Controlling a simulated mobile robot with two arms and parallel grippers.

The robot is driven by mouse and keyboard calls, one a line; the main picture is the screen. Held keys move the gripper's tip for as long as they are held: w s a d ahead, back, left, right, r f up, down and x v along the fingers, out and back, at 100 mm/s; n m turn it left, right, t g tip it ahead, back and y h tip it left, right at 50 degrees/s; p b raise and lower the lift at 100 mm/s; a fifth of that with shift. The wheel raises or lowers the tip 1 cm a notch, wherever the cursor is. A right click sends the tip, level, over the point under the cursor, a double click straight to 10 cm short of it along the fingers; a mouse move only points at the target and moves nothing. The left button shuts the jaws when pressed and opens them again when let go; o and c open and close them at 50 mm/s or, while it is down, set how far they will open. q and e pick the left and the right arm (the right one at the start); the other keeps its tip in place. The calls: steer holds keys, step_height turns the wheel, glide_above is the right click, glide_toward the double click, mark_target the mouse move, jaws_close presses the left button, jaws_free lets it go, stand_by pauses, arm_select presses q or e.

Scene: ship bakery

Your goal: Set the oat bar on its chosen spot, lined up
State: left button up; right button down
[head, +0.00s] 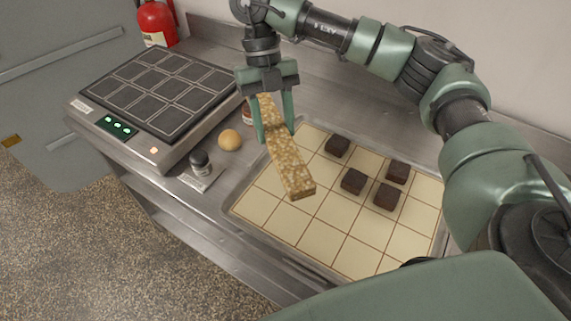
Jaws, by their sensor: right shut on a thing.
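The oat bar (284,165) is long, tan and grainy. My right gripper (275,136) is shut on it near its far half, fingers on either side. The bar slants from the far left toward the near right, over the left part of a tray (233,211) with a cream sheet marked in a square grid. Its near end lies over the grid; whether it touches the sheet or hangs just above, I cannot tell. The bar runs at an angle to the grid lines. My left gripper is not in view.
Several dark brown squares (353,181) sit on the grid's right half. Left of the tray are a round tan ball (230,140), a small dark-topped jar (200,161) and a grey gridded device (160,90) with green lights. A red-labelled jar (247,115) stands behind the bar. The grid's near cells are clear.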

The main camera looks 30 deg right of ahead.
mark_target(281, 123)
steer(key=d+r+m+y, duration=0.1)
steer(key=m, duration=0.1)
steer(key=w+d+r+m+t+y, duration=0.1)
steer(key=r+m, duration=0.1)
steer(key=m, duration=0.1)
steer(key=d+r+m+p, duration=0.1)
steer(key=m, duration=0.2)
steer(key=shift+w+r+t+y, duration=0.3)
steer(key=shift+y, duration=0.1)
steer(key=shift+w+d+r+m+t, duration=0.1)
steer(key=shift+d+m+t, duration=0.1)
steer(key=shift+m, duration=0.35)
steer(key=shift+w+d+r+m+t, duration=0.1)
steer(key=shift+d+m, duration=0.05)
steer(key=shift+m, duration=0.4)
step_height(281, 123, down, 20)
steer(key=p, duration=0.3)
steer(key=shift+r, duration=0.25)
steer(key=c, duration=0.7)
jaws_free()
steer(key=shift+r, duration=0.1)
steer(key=b+v, duration=0.2)
steer(key=v, duration=1)
steer(key=shift+s+d+b, duration=0.1)
steer(key=shift+b, duration=0.25)
